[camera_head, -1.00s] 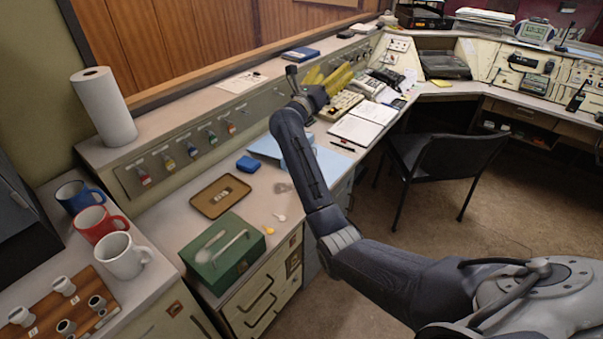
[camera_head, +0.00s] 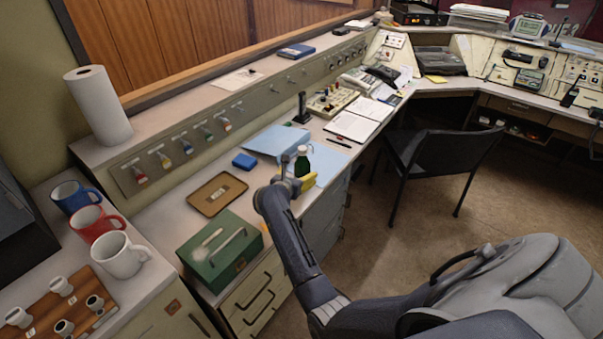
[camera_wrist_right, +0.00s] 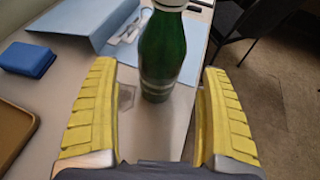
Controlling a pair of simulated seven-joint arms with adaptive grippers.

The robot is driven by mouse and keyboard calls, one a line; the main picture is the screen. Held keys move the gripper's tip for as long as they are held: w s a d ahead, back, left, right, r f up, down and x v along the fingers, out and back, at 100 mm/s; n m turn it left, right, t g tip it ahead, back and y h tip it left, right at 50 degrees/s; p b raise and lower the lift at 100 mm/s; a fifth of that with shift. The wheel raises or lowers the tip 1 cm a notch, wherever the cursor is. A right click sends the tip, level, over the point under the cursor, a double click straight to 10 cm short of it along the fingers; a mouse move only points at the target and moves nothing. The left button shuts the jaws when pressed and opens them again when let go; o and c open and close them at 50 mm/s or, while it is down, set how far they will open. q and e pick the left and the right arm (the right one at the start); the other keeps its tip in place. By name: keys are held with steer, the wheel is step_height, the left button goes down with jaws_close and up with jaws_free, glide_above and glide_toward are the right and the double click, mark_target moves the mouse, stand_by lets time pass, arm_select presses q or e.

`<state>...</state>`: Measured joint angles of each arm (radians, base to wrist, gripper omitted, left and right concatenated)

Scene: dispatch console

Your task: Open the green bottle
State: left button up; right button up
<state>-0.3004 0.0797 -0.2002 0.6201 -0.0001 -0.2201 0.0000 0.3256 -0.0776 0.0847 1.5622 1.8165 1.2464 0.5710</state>
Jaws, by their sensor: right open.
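The green bottle (camera_head: 302,163) stands upright on the desk near its front edge. It also shows in the right wrist view (camera_wrist_right: 163,50), with a pale band low on its body and its top cut off by the frame edge. My right gripper (camera_wrist_right: 160,75) is open, its two yellow fingers to the left and right of the bottle with visible gaps on both sides. In the head view the right gripper (camera_head: 298,183) is right by the bottle and partly hides its lower part. My left gripper is not in view.
A light blue folder (camera_head: 275,141) and a blue box (camera_head: 245,161) lie near the bottle. A brown tray (camera_head: 205,208) and green metal box (camera_head: 192,246) are nearer. A black upright device (camera_head: 302,108) stands behind. A chair (camera_head: 440,160) stands in front of the desk.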

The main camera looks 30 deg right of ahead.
mark_target(303, 170)
steer(key=shift+x, duration=2.75)
steer(key=shift+c, duration=0.4)
steer(key=shift+r, duration=0.1)
steer(key=c, duration=1.3)
